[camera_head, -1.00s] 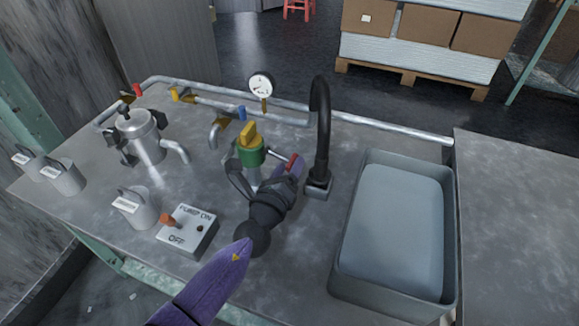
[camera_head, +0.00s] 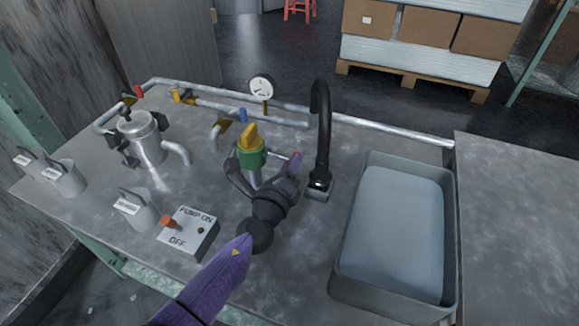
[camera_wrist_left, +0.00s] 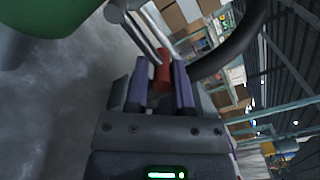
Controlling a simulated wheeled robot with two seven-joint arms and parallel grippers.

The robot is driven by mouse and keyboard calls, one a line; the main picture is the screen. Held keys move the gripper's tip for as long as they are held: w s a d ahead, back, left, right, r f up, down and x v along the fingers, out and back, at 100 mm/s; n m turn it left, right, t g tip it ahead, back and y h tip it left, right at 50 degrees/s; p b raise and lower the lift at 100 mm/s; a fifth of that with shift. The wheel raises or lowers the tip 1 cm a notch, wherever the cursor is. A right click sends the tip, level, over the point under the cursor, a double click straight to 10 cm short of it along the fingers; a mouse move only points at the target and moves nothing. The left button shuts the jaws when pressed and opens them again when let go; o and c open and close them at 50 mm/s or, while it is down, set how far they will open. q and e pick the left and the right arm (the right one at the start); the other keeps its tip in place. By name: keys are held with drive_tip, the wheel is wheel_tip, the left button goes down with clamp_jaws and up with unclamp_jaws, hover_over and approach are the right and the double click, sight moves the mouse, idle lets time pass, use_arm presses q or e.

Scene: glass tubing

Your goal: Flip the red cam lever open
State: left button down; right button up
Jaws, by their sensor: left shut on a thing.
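The red cam lever (camera_wrist_left: 163,72) shows in the left wrist view as a short red grip on a metal rod. It sits between the purple fingers of my left gripper (camera_wrist_left: 161,88), which is shut on it. In the head view my left gripper (camera_head: 292,168) is at the right side of a green valve body (camera_head: 250,158) with a yellow top (camera_head: 249,136). There the fingers hide most of the red grip. The green body fills the top left of the wrist view. My right gripper is not in view.
A black curved spout (camera_head: 324,130) stands just right of my left gripper. A grey basin (camera_head: 348,225) is farther right. The pump switch box (camera_head: 199,238) and a grey canister (camera_head: 136,210) are to the left. Pipes and a gauge (camera_head: 262,88) run behind.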

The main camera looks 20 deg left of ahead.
use_arm(q)
drive_tip(key=shift+r+n, duration=0.3)
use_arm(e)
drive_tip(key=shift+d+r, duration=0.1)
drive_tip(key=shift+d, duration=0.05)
use_arm(q)
drive_tip(key=c, duration=0.5)
unclamp_jaws()
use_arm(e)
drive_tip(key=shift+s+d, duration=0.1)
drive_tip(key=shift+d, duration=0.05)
use_arm(q)
drive_tip(key=shift+s+f, duration=0.1)
drive_tip(key=shift+s, duration=0.35)
drive_tip(key=s, duration=0.9)
drive_tip(key=shift+a+p, duration=0.2)
drive_tip(key=shift+p, duration=0.1)
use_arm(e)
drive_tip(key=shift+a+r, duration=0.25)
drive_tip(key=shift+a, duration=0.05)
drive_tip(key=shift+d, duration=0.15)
